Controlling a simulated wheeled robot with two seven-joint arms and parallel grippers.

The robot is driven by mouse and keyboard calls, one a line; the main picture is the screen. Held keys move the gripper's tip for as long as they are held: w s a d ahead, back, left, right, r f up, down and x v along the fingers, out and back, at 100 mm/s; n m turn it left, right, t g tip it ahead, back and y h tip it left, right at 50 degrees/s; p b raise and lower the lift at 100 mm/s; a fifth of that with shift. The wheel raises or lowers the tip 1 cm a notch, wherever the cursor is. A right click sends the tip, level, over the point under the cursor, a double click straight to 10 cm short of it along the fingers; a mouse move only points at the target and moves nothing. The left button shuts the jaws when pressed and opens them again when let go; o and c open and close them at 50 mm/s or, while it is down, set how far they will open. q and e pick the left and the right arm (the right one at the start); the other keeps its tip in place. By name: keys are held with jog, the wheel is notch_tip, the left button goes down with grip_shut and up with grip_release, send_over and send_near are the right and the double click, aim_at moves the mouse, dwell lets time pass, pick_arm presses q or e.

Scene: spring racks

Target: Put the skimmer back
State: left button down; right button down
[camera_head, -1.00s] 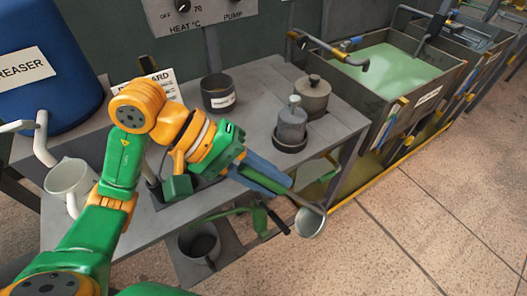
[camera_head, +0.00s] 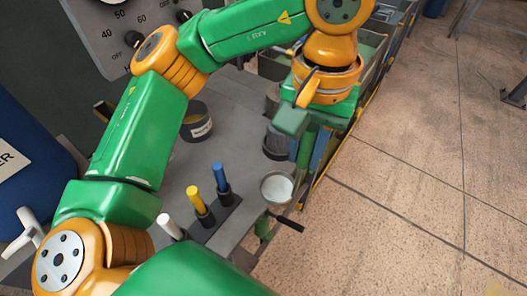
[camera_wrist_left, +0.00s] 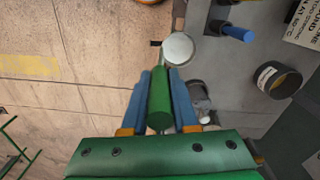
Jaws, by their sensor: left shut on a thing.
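My left gripper (camera_head: 307,150) is shut on the green handle of the skimmer (camera_wrist_left: 159,100); the wrist view shows its blue fingers (camera_wrist_left: 159,76) on both sides of the handle. The skimmer's round pale bowl (camera_head: 277,187) shows below the gripper, over the table's front edge. How high it is above the table I cannot tell. A dark rack (camera_head: 233,212) on the table holds upright tools with a blue handle (camera_head: 220,177), a yellow handle (camera_head: 195,200) and a white handle (camera_head: 170,226). My arm hides part of the rack. My right gripper is not in view.
A dark labelled pot (camera_head: 197,122) stands behind the rack. A grey jar (camera_head: 276,142) is partly hidden behind my gripper. A blue drum (camera_head: 30,170) is at the left. Green vats lie beyond my arm, and open floor (camera_head: 430,170) is to the right.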

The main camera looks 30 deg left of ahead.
pick_arm(q)
jog(key=w+a+f+p, duration=0.3)
jog(key=w+a+f, duration=0.3)
jog(key=a+f, duration=0.3)
notch_tip(320, 180, down, 3)
jog(key=shift+a+p, duration=0.3)
jog(key=shift+a, duration=0.1)
jog(key=c, duration=0.7)
grip_release()
jog(key=shift+s, duration=0.1)
